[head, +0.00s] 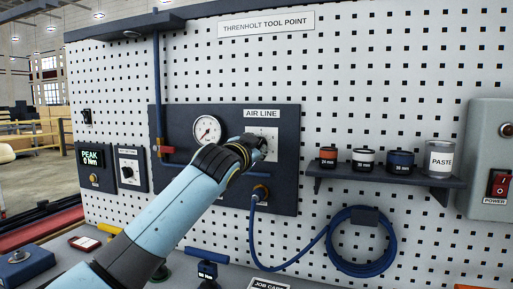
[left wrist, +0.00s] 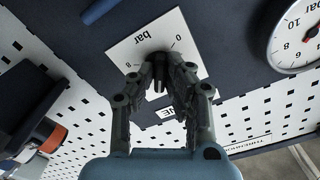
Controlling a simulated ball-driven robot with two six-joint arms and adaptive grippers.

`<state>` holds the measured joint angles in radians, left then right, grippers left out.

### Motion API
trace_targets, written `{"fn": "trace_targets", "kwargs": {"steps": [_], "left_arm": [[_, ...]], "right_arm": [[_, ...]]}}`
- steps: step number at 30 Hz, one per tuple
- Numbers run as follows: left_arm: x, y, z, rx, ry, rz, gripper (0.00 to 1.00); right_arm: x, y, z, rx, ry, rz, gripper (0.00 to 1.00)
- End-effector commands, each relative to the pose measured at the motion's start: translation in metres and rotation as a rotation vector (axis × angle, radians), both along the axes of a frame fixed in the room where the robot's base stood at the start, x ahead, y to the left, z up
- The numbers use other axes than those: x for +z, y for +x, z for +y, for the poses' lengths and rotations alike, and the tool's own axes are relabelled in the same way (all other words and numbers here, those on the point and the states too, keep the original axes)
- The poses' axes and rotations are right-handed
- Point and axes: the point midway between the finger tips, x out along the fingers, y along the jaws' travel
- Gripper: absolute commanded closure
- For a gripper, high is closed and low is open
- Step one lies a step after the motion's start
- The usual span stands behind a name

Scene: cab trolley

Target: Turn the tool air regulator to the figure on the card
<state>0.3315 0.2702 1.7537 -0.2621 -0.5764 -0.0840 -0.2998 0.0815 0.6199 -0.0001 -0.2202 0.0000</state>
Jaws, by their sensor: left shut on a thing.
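The air regulator is a dark knob (left wrist: 158,62) on a white scale plate (left wrist: 128,52) marked "bar" with figures, under the AIR LINE label (head: 262,114). My left gripper (head: 258,146) is shut on the knob, and its fingers (left wrist: 160,82) hide most of it, so its setting cannot be read. A round pressure gauge (head: 207,131) is left of the plate; part of it also shows in the left wrist view (left wrist: 297,40). Only the top of the job card (head: 268,284) shows at the bottom edge; its figure is out of view. My right gripper is not in view.
The dark panel (head: 180,118) carries a blue pipe with a red-handled valve (head: 164,149). A coiled blue hose (head: 362,262) hangs below. A shelf (head: 385,178) with pots is at right, beside a power box (head: 490,150). A PEAK display (head: 91,158) is at left.

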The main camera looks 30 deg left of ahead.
Motion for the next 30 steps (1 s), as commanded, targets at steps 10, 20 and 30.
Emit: {"fn": "trace_targets", "kwargs": {"steps": [10,20,30], "left_arm": [[0.005,0.000,0.000,0.000,0.348,0.088,1.00],[-0.001,0.000,0.000,0.000,0.473,0.115,1.00],[-0.001,0.000,0.000,0.000,0.471,0.115,0.65]], "right_arm": [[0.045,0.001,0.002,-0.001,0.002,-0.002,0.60],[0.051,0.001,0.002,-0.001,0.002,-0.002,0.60],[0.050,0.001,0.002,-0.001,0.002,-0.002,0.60]]}}
